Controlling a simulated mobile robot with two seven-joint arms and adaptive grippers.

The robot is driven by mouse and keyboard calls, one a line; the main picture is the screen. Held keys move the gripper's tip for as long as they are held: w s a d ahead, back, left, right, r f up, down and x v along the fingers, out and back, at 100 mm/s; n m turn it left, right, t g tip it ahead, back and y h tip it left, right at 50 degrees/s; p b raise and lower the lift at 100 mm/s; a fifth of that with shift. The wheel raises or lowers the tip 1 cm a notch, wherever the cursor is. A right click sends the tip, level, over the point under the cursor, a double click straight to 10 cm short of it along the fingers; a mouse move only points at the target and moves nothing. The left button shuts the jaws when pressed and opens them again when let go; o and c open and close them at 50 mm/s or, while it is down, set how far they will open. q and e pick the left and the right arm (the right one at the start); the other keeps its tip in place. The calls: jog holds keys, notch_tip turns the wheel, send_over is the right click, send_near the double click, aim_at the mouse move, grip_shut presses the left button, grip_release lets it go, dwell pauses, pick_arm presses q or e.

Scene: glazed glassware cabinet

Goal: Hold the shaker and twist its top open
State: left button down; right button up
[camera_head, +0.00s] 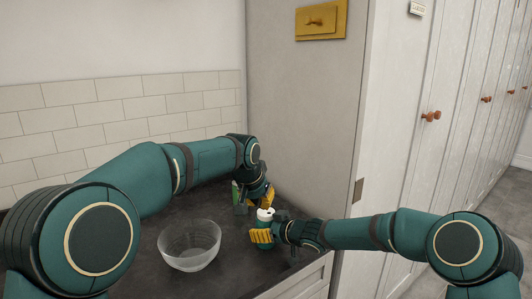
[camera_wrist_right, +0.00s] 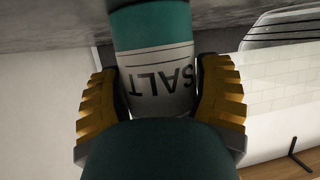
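The shaker (camera_head: 265,214) stands on the dark counter near its right end. Its white top shows in the head view, and most of its body is hidden by my right gripper (camera_head: 262,237). In the right wrist view the shaker (camera_wrist_right: 158,75) is teal with a white band reading "SALT", which appears upside down. The yellow fingers of my right gripper (camera_wrist_right: 158,95) press against both sides of it. My left gripper (camera_head: 262,197) hangs just above and behind the shaker's top, yellow fingers pointing down. Whether its fingers are spread or touch the top is unclear.
A clear glass bowl (camera_head: 190,247) stands on the counter (camera_head: 228,262) left of the shaker. A small green object (camera_head: 236,194) is partly hidden behind my left gripper. A tall cabinet side (camera_head: 300,130) rises close behind and right. The tiled wall (camera_head: 115,110) bounds the back.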

jog(key=o, duration=0.4)
